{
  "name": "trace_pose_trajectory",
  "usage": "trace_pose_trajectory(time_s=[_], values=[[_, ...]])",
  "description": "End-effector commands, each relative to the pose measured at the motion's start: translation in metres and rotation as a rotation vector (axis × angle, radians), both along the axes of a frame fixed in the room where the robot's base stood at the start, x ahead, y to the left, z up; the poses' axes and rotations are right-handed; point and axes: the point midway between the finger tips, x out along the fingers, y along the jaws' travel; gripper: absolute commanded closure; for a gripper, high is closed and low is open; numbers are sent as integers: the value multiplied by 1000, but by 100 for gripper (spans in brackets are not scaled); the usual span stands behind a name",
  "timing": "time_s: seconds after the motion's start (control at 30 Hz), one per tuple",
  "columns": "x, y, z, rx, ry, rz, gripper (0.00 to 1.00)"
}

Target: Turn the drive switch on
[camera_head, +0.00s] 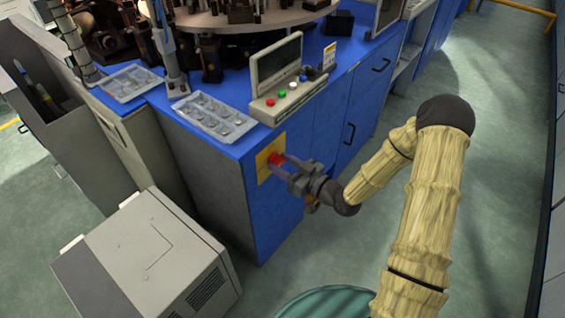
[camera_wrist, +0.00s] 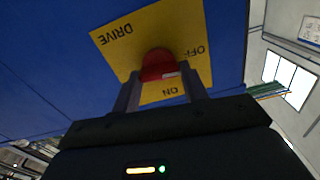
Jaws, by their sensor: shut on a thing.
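The drive switch is a red knob (camera_head: 276,158) on a yellow plate (camera_head: 263,160) on the side of the blue cabinet. In the wrist view the red knob (camera_wrist: 158,65) sits in the middle of the yellow plate (camera_wrist: 120,52), which reads DRIVE, OFF and ON, upside down in this view. A pale mark shows on the knob's lower right, between the OFF and ON labels. My gripper (camera_head: 283,166) reaches the knob from the right. In the wrist view its two fingers (camera_wrist: 160,88) stand on either side of the knob and are shut on it. The fingertips are partly hidden.
A control panel (camera_head: 288,95) with colored buttons stands on the blue cabinet top, near trays of small parts (camera_head: 215,118). A grey box unit (camera_head: 150,262) stands on the floor at lower left. Open green floor (camera_head: 480,120) lies to the right.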

Motion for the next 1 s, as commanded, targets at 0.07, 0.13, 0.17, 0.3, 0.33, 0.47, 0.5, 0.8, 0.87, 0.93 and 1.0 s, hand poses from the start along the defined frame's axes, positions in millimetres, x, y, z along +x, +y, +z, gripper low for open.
trace_pose_trajectory(time_s=[0.07, 0.13, 0.17, 0.3, 0.33, 0.47, 0.5, 0.8, 0.87, 0.93, 1.0], values=[[0, -1, 2, 29, 38, -2, 79], [1, -1, 2, 59, 76, -2, 79], [1, -1, 2, 74, 95, -2, 79], [1, -2, 2, 147, 189, -2, 79], [1, -2, 2, 164, 211, -3, 79], [2, -2, 2, 239, 309, -3, 79], [2, -2, 2, 263, 339, -3, 79], [3, -3, 0, 440, 563, -4, 79], [3, -3, 0, 474, 608, -5, 79], [3, -4, 0, 516, 660, -4, 79], [3, -4, -1, 556, 713, -5, 79]])
